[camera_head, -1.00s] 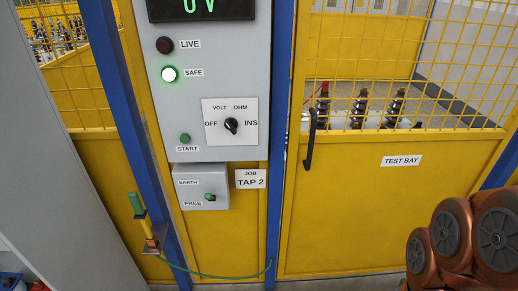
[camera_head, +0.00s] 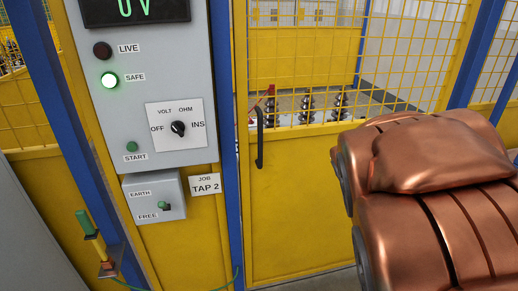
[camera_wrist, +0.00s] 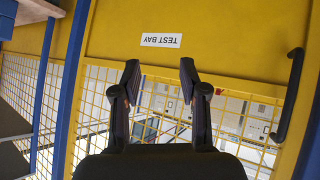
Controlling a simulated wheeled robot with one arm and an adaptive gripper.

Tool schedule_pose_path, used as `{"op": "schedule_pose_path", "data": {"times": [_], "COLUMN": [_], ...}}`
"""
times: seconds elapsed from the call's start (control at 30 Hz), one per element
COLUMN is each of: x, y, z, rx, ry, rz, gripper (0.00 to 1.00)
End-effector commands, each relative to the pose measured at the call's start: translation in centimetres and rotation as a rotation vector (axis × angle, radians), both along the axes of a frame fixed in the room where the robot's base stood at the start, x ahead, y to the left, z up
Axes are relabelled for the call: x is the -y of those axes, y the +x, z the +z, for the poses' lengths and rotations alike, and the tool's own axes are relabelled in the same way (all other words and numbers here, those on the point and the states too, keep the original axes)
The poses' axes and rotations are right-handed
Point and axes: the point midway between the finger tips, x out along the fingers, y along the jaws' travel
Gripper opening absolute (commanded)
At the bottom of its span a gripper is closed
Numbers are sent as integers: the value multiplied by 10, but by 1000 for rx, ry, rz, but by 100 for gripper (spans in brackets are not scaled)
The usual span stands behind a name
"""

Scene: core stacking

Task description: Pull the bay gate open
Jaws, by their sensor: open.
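The bay gate (camera_head: 300,200) is a yellow panel with wire mesh above, and its left edge stands close beside a blue post (camera_head: 225,120). It looks closed. Its black upright handle (camera_head: 260,137) is near that left edge. In the wrist view, which is upside down, the handle (camera_wrist: 290,95) is at the right and the "TEST BAY" label (camera_wrist: 161,40) is above the fingers. My gripper (camera_wrist: 159,76) is open and empty in front of the gate, to one side of the handle and apart from it. My copper-coloured arm hides the gate's right part in the head view.
A grey control panel (camera_head: 150,80) left of the gate shows a lit green SAFE lamp (camera_head: 110,81). A smaller EARTH/FREE box (camera_head: 153,195) is below it. A green-handled rod (camera_head: 88,225) with a green cable stands at lower left. Insulators (camera_head: 307,106) stand behind the mesh.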

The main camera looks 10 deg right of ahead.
Motion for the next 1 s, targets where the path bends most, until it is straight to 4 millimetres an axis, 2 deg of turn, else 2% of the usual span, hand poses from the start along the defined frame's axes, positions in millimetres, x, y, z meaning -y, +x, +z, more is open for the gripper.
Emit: {"op": "schedule_pose_path", "data": {"times": [0.1, 0.23, 0.37, 0.5, 0.63, 0.73, 0.87, 1.0], "x": [18, 22, 15, -4, -31, -55, -89, -117], "y": [42, 84, 122, 156, 179, 191, 196, 192], "z": [15, 36, 48, 49, 42, 28, 9, -13], "rx": [141, 290, 415, 522, 603, 648, 687, 705], "ry": [-68, -126, -153, -148, -107, -48, 53, 169], "rz": [38, 120, 230, 378, 534, 660, 821, 952], "gripper": [43, 43, 43, 43, 43, 43, 43, 43]}}
